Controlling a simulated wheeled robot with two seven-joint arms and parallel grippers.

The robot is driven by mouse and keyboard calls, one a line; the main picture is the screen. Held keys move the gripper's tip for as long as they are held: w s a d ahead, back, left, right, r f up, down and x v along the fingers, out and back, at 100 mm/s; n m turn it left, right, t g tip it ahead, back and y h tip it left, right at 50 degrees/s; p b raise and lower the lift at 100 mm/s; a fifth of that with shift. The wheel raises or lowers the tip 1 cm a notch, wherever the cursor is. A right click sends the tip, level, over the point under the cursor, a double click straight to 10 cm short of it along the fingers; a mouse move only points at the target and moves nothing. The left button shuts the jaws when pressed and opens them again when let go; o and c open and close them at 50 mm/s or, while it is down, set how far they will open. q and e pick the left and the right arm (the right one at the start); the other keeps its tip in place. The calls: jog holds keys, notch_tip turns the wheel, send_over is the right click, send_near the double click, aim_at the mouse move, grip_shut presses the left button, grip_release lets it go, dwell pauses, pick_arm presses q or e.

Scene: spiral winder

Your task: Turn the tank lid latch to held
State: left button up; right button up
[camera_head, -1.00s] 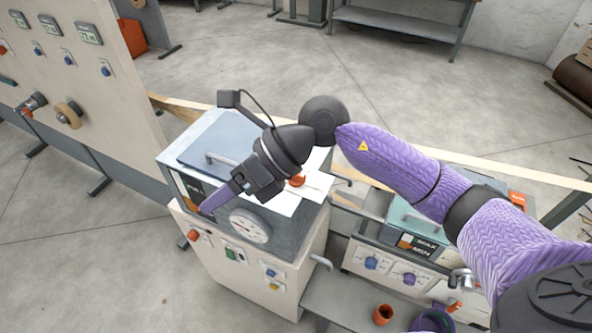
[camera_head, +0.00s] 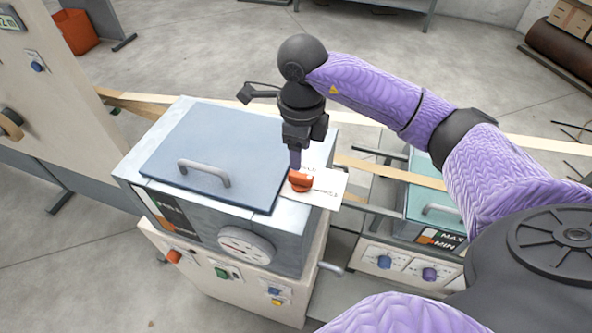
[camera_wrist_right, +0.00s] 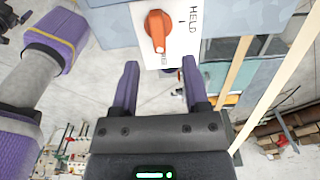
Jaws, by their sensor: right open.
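The tank lid latch is an orange-red knob (camera_head: 300,181) on a white plate (camera_head: 327,187) at the right edge of the tank top. In the right wrist view the knob (camera_wrist_right: 157,29) sits just ahead of the fingers, its pointer not clearly on the HELD mark, which is printed to its right. The tank lid (camera_head: 215,150) is blue-grey, closed, with a bar handle. My right gripper (camera_head: 295,160) points down just by the knob; in the wrist view its two purple fingers (camera_wrist_right: 156,75) are apart with nothing between them. My left gripper is not in view.
A dial gauge (camera_head: 245,245) is on the tank's front, with buttons below. A second, teal-lidded tank (camera_head: 437,190) stands to the right. A pale cabinet panel (camera_head: 50,90) stands at left. Wooden strips run behind the tank.

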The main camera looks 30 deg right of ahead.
aim_at(301, 175)
notch_tip(301, 175, down, 7)
jog(key=shift+s+r, duration=0.15)
grip_shut()
